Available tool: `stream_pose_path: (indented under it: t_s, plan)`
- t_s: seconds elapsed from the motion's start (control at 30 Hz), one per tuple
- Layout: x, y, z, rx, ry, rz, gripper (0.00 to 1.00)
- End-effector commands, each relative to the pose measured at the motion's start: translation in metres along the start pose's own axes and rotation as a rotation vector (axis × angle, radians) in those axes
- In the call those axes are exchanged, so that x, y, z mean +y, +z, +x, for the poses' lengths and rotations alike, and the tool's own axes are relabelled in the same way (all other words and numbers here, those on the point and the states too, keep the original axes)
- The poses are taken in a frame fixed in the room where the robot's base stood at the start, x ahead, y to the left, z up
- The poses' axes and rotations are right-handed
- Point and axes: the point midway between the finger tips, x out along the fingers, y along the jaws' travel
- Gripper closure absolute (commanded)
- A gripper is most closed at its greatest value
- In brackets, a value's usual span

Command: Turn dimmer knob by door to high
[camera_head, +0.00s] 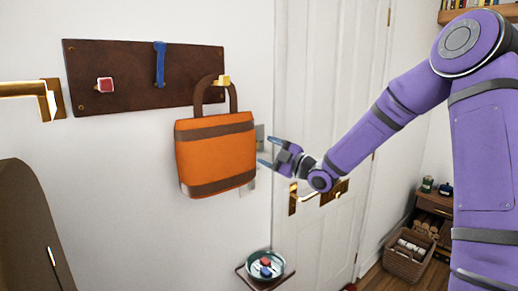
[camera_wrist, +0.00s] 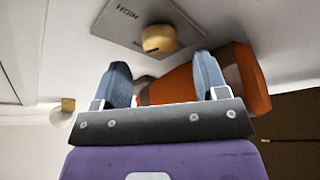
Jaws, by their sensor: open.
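The dimmer knob (camera_wrist: 158,39) is a round yellow-brass knob with a short dark mark, on a grey wall plate (camera_wrist: 118,22) lettered HIGH, in the wrist view. In the head view only part of the plate (camera_head: 260,136) shows beside the orange bag; the knob is hidden. My gripper (camera_head: 266,152) is beside the plate, between the bag and the door. In the wrist view my gripper (camera_wrist: 163,72) has its two blue-grey fingers apart and empty. The knob lies just beyond the fingertips, roughly between them. I see no contact with it.
The orange bag (camera_head: 216,155) hangs from a brown peg board (camera_head: 130,75), close to my fingers; it also shows in the wrist view (camera_wrist: 246,77). The white door (camera_head: 330,80) has a brass handle (camera_head: 293,198). A small shelf with a bowl (camera_head: 265,266) is below.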

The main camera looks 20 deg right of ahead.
Motion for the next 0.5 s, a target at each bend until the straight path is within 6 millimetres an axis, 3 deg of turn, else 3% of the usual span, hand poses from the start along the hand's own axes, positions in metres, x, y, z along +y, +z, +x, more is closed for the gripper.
stream_pose_path:
  t_s: [0.2,0.5]
  plan:
    - [0.000,0.000,0.027,0.001,-0.001,0.000,0.33]
    - [0.000,0.000,0.035,0.000,-0.001,-0.001,0.33]
